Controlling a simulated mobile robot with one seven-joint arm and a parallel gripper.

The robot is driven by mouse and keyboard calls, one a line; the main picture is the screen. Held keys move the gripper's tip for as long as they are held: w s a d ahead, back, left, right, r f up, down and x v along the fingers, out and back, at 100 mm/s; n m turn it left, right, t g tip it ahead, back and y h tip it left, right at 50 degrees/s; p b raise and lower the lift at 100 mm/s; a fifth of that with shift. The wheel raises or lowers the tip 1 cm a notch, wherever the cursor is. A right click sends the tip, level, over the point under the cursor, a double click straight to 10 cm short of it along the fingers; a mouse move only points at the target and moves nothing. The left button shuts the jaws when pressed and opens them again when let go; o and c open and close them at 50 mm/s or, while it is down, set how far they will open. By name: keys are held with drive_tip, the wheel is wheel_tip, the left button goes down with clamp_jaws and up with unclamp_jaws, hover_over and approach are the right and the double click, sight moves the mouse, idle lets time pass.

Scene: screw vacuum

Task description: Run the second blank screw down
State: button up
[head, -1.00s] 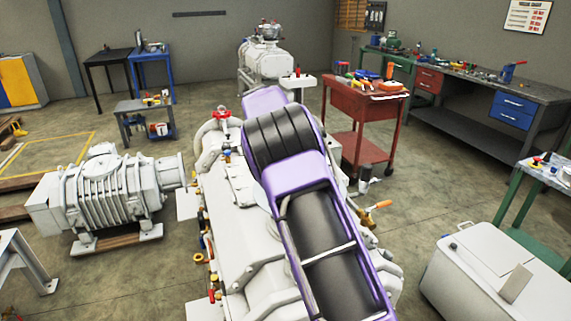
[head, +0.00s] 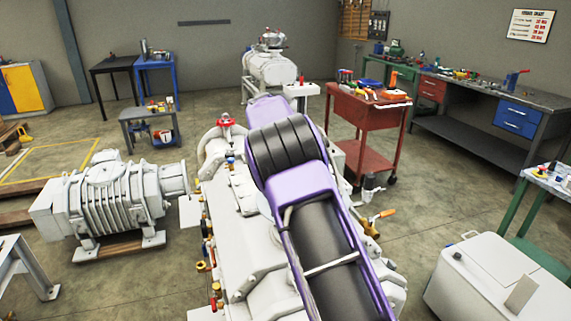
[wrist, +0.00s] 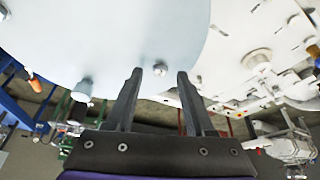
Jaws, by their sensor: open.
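In the wrist view, my gripper (wrist: 160,74) is open, with two dark fingers apart and nothing held. A small round metal screw head (wrist: 159,68) shows on a pale, rounded plate (wrist: 120,30), in line with the gap between the fingertips. I cannot tell whether the fingers touch the plate, or whether this is the second blank screw. A short pale cylindrical stub (wrist: 82,90) stands at the plate's lower left edge. In the head view, my purple arm hides my gripper and much of the large white vacuum machine (head: 232,200).
A white pump (head: 120,200) stands on the floor at left. A red cart (head: 365,112) with tools stands beyond the machine. A white cabinet (head: 490,280) is at lower right.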

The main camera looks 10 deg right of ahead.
drive_tip(key=v, duration=1.7)
drive_tip(key=shift+s+a+r, duration=0.1)
drive_tip(key=shift+a+r, duration=0.05)
drive_tip(key=shift+r, duration=0.05)
